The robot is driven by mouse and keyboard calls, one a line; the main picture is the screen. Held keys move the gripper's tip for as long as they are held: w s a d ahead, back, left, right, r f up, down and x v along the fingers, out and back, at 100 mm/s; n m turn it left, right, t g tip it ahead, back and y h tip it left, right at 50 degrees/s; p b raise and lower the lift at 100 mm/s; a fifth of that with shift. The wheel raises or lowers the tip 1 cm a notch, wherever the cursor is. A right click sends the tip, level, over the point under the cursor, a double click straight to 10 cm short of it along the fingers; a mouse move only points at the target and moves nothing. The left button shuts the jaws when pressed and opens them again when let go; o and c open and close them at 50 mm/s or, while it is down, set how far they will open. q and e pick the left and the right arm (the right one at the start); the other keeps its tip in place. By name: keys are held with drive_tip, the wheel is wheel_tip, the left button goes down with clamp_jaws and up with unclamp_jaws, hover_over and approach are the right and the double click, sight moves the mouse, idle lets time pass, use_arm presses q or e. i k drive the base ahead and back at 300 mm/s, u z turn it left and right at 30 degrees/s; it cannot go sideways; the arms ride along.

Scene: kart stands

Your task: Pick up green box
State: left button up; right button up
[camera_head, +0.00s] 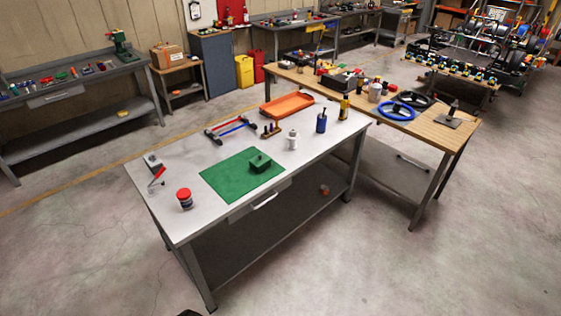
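The small dark green box (260,161) stands on a flat green mat (222,182) on the white-topped workbench (150,206). It sits toward the mat's right part, with a small raised piece on its top. Nothing touches the box from above or from the sides.
A red-lidded jar (185,199) and a small red-handled tool (156,178) stand left of the mat. Floor in front is clear.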

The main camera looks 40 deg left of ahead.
sight(258, 170)
drive_tip(key=z, duration=0.1)
drive_tip(key=i, duration=1.8)
drive_tip(key=u, duration=0.6)
drive_tip(key=i, duration=1.1)
drive_tip(key=u, duration=0.9)
